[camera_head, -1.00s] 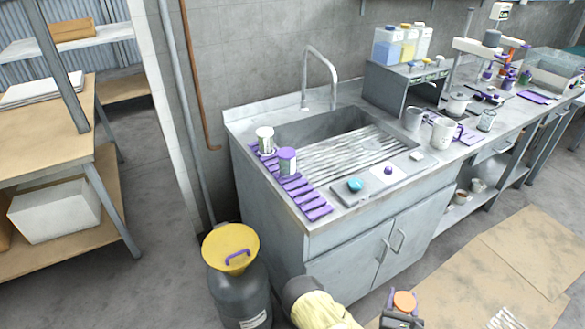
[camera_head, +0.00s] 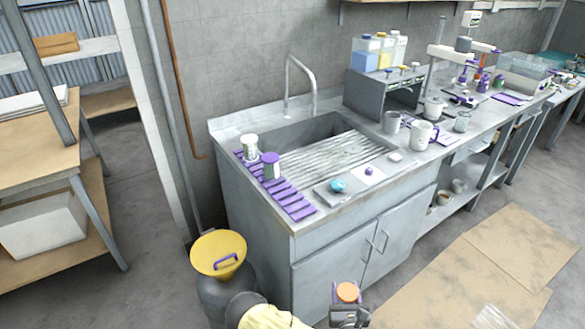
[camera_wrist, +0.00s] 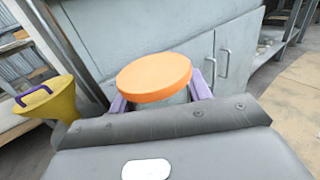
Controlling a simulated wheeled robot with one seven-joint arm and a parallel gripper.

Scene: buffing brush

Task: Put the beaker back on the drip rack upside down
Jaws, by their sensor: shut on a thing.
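My gripper (camera_head: 348,297) is at the bottom of the head view, in front of the sink cabinet and below counter height. Its purple fingers are shut on the beaker, whose round orange end (camera_head: 347,291) faces up. The wrist view shows the orange end (camera_wrist: 154,77) large, with a bit of grey body under it between the fingers; the lower part is hidden. The purple slatted drip rack (camera_head: 291,205) lies on the counter left of the sink. A white-topped vessel (camera_head: 250,147) and a purple-topped vessel (camera_head: 271,166) stand at its back part; its front slats are bare.
The sink (camera_head: 330,150) with its tall faucet (camera_head: 301,72) is right of the rack. A board with a teal item (camera_head: 338,186) lies at the counter's front edge. A drum with a yellow funnel (camera_head: 205,255) stands on the floor left. Mugs (camera_head: 420,135) stand farther right.

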